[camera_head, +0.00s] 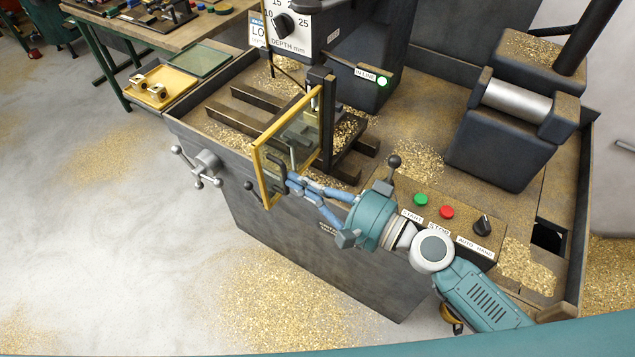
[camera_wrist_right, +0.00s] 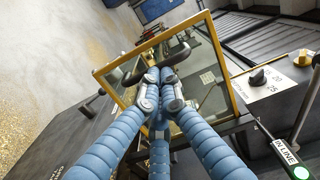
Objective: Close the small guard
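The small guard is a clear panel in a yellow frame (camera_head: 261,180), standing upright at the front left of the drill table, in front of a dark post. It carries a dark bent handle (camera_head: 272,160). In the right wrist view the yellow frame (camera_wrist_right: 114,93) fills the upper middle, with the dark handle (camera_wrist_right: 181,51) across it. My right gripper (camera_head: 291,182), with blue fingers, reaches it from the right. Its fingertips (camera_wrist_right: 160,82) are drawn together on the middle of the handle; the exact contact is partly hidden. My left gripper is not in view.
A control panel with green (camera_head: 421,200) and red (camera_head: 446,212) buttons lies beneath my right arm. A three-spoke handwheel (camera_head: 203,167) sticks out at left. The drill head with its depth dial (camera_head: 283,26) stands behind the guard. Open floor lies at left.

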